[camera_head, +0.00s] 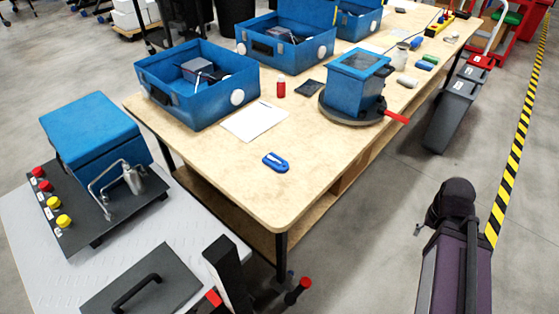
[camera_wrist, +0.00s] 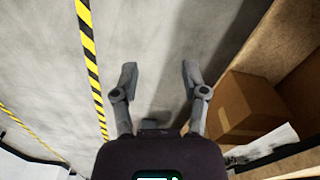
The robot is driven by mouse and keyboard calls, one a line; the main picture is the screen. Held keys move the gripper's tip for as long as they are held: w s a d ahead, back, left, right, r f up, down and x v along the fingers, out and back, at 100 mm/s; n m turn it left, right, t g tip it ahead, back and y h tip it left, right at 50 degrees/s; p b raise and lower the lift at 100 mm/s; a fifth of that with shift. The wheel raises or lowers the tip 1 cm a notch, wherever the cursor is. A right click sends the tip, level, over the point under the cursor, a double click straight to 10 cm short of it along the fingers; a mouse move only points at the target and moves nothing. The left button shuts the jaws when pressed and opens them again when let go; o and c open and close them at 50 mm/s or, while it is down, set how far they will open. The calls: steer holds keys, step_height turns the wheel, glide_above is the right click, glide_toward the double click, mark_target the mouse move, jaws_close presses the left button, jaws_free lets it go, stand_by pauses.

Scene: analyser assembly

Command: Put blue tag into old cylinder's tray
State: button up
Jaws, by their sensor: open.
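A blue tag (camera_head: 275,162) with a slot-like opening lies flat on the wooden table (camera_head: 225,170), near its front edge. Three open blue cases, near (camera_head: 205,117), middle (camera_head: 272,52) and far (camera_head: 360,27), stand along the table's left side. Each of the nearer two has a white round label and dark contents. I cannot tell which container is the old cylinder's tray. My gripper (camera_wrist: 158,70) is open and empty in the wrist view, over grey floor beside the table. My purple arm shows at lower right in the head view; its fingers are hidden there.
A blue device on a round base (camera_head: 328,112) with a red handle (camera_head: 394,116) stands on the table. A dark bin (camera_head: 455,105) stands right of the table. A cardboard box (camera_wrist: 245,105) is beside my gripper.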

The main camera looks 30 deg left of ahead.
steer(key=o, duration=0.6)
steer(key=shift+w+a+r, duration=0.1)
steer(key=shift+w+a, duration=0.05)
step_height(320, 180, up, 21)
steer(key=n+p, duration=1.5)
steer(key=p, duration=0.6)
glide_above(277, 162)
steer(key=shift+f, duration=0.2)
steer(key=shift+f, duration=0.15)
step_height(277, 162, down, 8)
steer(key=b, duration=0.9)
steer(key=shift+f, duration=0.2)
